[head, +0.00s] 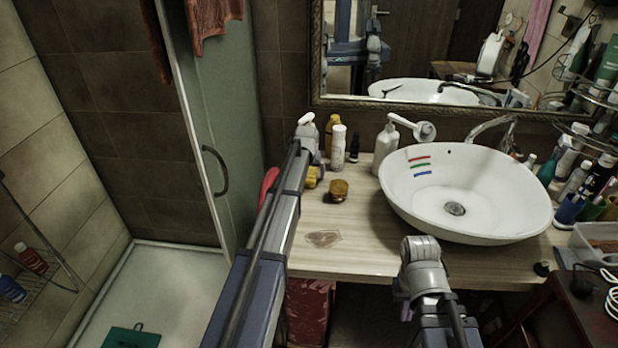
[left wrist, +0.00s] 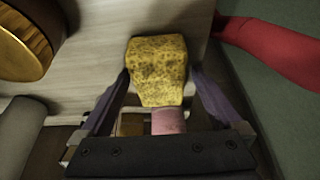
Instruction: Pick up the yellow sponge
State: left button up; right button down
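The yellow sponge (head: 314,174) is at the left end of the wooden counter, partly hidden by my left arm in the head view. In the left wrist view the sponge (left wrist: 157,65) shows speckled and yellow, with a pink piece (left wrist: 168,121) nearer the palm. My left gripper (left wrist: 158,75) is open, with one finger on each side of the sponge. The fingertips are close to its sides; contact is not clear. In the head view its fingers are hard to make out by the sponge. My right arm shows at lower middle; its fingers are not visible.
A brown-gold jar (head: 339,191) stands right of the sponge. Bottles (head: 338,147) stand behind, and a red object (head: 268,186) is at the left. The white basin (head: 466,225) fills the counter's right. The front counter (head: 365,250) is mostly clear.

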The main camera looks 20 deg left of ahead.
pick_arm(q)
jog(key=c, duration=1.3)
jog(key=shift+r, duration=0.1)
pick_arm(e)
jog(key=shift+r, duration=0.1)
